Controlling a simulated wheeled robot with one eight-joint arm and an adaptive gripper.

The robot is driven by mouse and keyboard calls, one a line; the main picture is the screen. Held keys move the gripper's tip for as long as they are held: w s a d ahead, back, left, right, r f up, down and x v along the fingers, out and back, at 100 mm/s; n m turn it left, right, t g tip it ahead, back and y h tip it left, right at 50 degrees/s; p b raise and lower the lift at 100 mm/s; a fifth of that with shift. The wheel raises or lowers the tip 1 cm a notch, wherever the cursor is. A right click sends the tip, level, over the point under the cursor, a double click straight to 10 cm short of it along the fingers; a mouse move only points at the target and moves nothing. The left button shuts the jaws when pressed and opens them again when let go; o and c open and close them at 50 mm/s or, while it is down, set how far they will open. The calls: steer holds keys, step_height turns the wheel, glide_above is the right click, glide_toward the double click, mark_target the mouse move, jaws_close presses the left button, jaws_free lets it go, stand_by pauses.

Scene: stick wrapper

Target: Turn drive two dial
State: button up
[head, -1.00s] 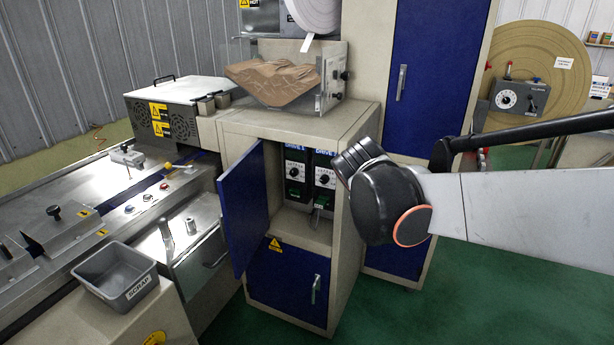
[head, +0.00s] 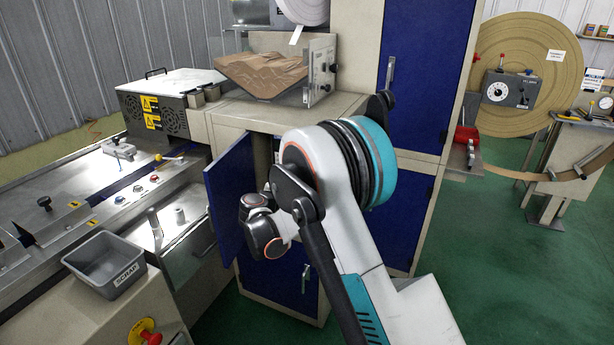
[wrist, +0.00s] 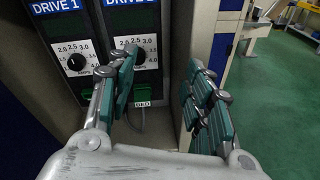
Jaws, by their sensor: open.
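In the wrist view the drive two unit (wrist: 133,22) is on the right, with a black dial (wrist: 131,50) on a white scale marked in amps. My gripper's left finger covers part of that dial and scale. The drive one unit (wrist: 65,30) is to its left, with its own black dial (wrist: 76,62). My gripper (wrist: 160,88) is open and empty, its teal-padded fingers apart, the left one in front of the drive two unit and the right one near the cabinet's side edge.
The blue cabinet door (head: 233,195) stands open on the left of the compartment. A grey scrap bin (head: 105,262) sits on the machine at front left. A tag lettered RED (wrist: 143,104) hangs below drive two. The green floor (head: 500,290) at right is clear.

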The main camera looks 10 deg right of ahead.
steer(key=w+a+f+n+t, duration=0.2)
steer(key=a+f+n, duration=0.2)
steer(key=f, duration=0.2)
steer(key=shift+h, duration=0.4)
steer(key=b+x, duration=0.4)
steer(key=x, duration=0.9)
steer(key=shift+w+d+r, duration=0.1)
steer(key=shift+d, duration=0.1)
steer(key=c, duration=1.1)
